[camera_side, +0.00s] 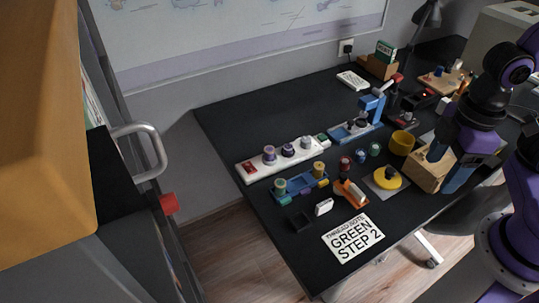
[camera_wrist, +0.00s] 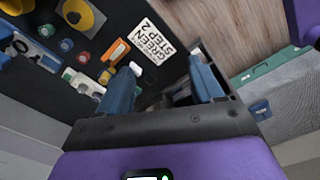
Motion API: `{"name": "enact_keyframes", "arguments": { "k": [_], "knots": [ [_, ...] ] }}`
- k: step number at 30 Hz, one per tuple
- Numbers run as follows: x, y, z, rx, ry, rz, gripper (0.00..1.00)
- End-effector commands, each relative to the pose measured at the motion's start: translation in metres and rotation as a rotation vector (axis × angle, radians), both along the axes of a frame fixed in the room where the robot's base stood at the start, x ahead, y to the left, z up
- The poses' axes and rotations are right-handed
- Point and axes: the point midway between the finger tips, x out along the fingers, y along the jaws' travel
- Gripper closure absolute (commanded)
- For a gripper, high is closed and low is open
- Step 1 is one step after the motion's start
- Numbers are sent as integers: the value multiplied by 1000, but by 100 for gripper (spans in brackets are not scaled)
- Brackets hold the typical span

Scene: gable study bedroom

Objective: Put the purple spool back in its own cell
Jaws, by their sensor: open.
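The left one (camera_side: 269,153) looks the most purple; I cannot tell for sure which is the purple spool. My gripper (camera_side: 450,165) is open and empty, near a wooden box at the right, well away from the tray. Its spread fingers show in the wrist view (camera_wrist: 165,85).
Red (camera_side: 345,162), blue (camera_side: 360,156) and green (camera_side: 374,149) spools stand loose. An orange tool (camera_side: 350,192), a yellow disc (camera_side: 387,177), a mustard cup (camera_side: 402,142) and the wooden box (camera_side: 428,172) lie rightward. A "GREEN STEP 2" card (camera_side: 353,238) lies at the front. The desk's back left is clear.

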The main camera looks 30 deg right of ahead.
Motion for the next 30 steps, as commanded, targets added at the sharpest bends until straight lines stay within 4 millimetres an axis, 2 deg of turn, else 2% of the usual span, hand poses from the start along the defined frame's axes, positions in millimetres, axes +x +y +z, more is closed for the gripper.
{"name": "enact_keyframes", "arguments": {
  "k": [7, 15, 24, 30],
  "knots": [
    [76, 52, 2, -7, -43, -301, 34],
    [167, 102, -7, -1, -96, -656, 34],
    [265, 138, -33, 15, -158, -1046, 34],
    [323, 150, -57, 32, -201, -1301, 34]
  ]
}}
